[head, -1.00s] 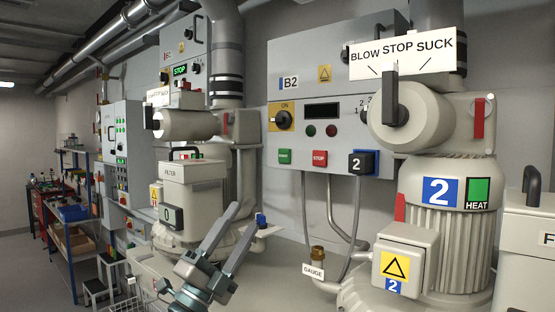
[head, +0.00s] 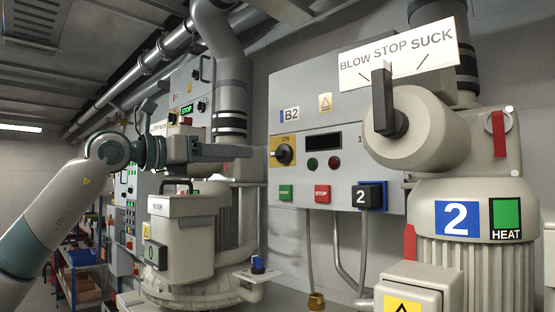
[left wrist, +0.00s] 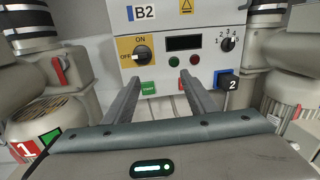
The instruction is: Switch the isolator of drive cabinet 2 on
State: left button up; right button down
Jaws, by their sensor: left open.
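Drive cabinet 2 is the grey box marked B2 (head: 290,185). Its isolator (head: 284,154) is a black rotary knob on a yellow plate. In the left wrist view the isolator (left wrist: 141,53) has its white mark on the left, toward OFF, with ON above. My left gripper (head: 250,152) is raised to about the knob's height in the head view, left of it and apart from it. In the left wrist view my left gripper (left wrist: 161,79) has its fingers spread with nothing between them, pointing toward the cabinet below the knob. My right gripper is out of view.
A start button (head: 286,193), a stop button (head: 322,193) and a blue-black plug marked 2 (head: 372,196) sit low on the cabinet. Blower 2 (head: 465,215) with its lever (head: 382,100) stands at right. The filter unit (head: 172,235) stands below my left arm.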

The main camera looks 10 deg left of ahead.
aim_at(276, 152)
pick_arm(q)
jog(key=a+r+y, duration=0.1)
jog(key=a, duration=0.1)
jog(key=a+r+t+y, duration=0.1)
jog(key=shift+a+r+n, duration=0.1)
jog(key=shift+a+n, duration=0.3)
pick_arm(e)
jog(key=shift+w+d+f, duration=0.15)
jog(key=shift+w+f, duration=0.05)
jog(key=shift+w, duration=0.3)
